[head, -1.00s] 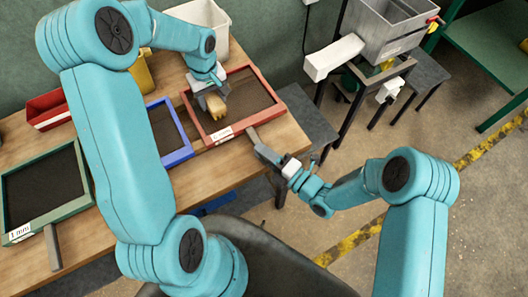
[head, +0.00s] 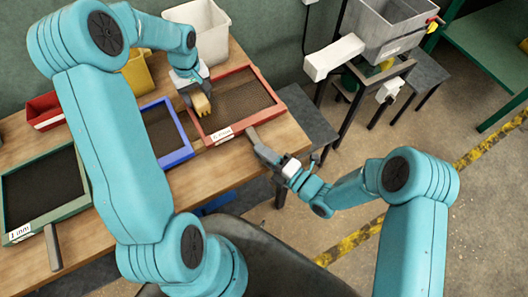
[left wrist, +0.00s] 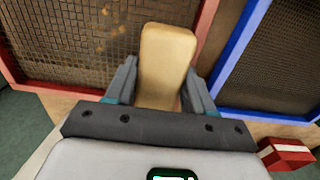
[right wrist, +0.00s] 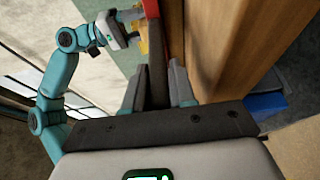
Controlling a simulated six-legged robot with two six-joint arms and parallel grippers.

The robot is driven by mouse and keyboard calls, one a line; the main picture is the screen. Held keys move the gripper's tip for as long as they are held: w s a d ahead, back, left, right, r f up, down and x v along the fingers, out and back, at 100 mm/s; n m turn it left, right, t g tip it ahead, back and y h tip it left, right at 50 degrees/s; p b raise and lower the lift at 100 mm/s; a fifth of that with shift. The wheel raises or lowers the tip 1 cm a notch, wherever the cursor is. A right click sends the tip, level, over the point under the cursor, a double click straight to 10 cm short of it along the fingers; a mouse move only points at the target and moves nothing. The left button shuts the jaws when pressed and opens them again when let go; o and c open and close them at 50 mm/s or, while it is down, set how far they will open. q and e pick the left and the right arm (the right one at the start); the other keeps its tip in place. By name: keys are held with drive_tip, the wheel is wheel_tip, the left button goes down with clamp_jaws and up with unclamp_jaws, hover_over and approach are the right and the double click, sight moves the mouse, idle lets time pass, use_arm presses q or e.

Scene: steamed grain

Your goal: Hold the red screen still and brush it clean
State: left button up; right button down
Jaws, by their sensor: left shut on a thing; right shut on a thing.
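The red screen (head: 262,113) lies on the wooden table, a red frame around dark mesh, with a white label on its near edge. In the left wrist view the red screen (left wrist: 22,85) shows tan specks on its mesh. My left gripper (head: 195,99) is shut on a tan brush (left wrist: 165,62), over the left side of the red screen. Whether the brush touches the mesh is hard to tell. My right gripper (head: 262,150) is shut on the red screen's grey handle (right wrist: 158,82) at the table's front edge. The brush's far end is hidden in the left wrist view.
A blue screen (head: 187,150) lies close left of the red one, and a green screen (head: 83,203) further left. A white bin (head: 219,40), yellow container (head: 138,75) and red box (head: 40,108) stand behind. A metal hopper (head: 385,30) stands right, beyond the table.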

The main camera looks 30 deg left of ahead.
sight(250, 83)
use_arm(q)
drive_tip(key=shift+w+d, duration=0.55)
drive_tip(key=shift+w, duration=0.55)
drive_tip(key=shift+w+d, duration=0.5)
drive_tip(key=shift+w, duration=0.55)
drive_tip(key=shift+w+d, duration=0.55)
drive_tip(key=shift+w, duration=0.55)
drive_tip(key=shift+w+d+f, duration=0.1)
drive_tip(key=shift+w+d, duration=0.7)
drive_tip(key=shift+w, duration=0.7)
drive_tip(key=shift+w+d+r, duration=0.1)
drive_tip(key=shift+w+d, duration=0.7)
drive_tip(key=shift+w, duration=0.75)
drive_tip(key=shift+w+d+f, duration=0.1)
drive_tip(key=shift+w+d, duration=0.7)
drive_tip(key=shift+w, duration=0.7)
drive_tip(key=shift+r, duration=2.55)
drive_tip(key=shift+s+a+f, duration=0.3)
drive_tip(key=shift+s, duration=2.85)
drive_tip(key=shift+s+a+f, duration=0.25)
drive_tip(key=shift+s+f, duration=0.1)
drive_tip(key=shift+s, duration=2.8)
drive_tip(key=shift+s+a+f, duration=0.3)
drive_tip(key=shift+s, duration=2.85)
